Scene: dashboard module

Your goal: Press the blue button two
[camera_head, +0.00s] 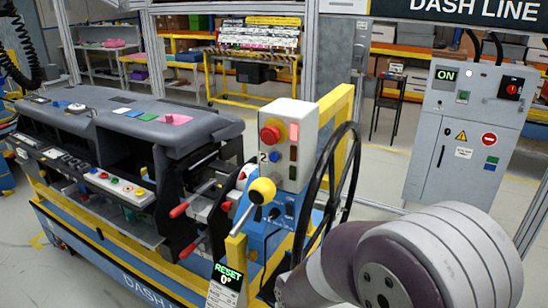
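A grey control box (297,117) stands near the middle, fixed to a yellow post. On its left face a small blue button (274,156) sits beside a "2" label (263,157), below a large red button (270,134). The blue button is in plain sight and nothing touches it. One of my arms (430,262) fills the lower right, in front of and below the box. Its gripper fingers cannot be made out. My other arm does not show.
A dark dashboard (195,125) with several coloured buttons lies on a blue and yellow stand at left. A yellow ball-topped lever (262,190) and a black steering wheel (318,205) are close to the box. A grey cabinet (465,135) stands at right.

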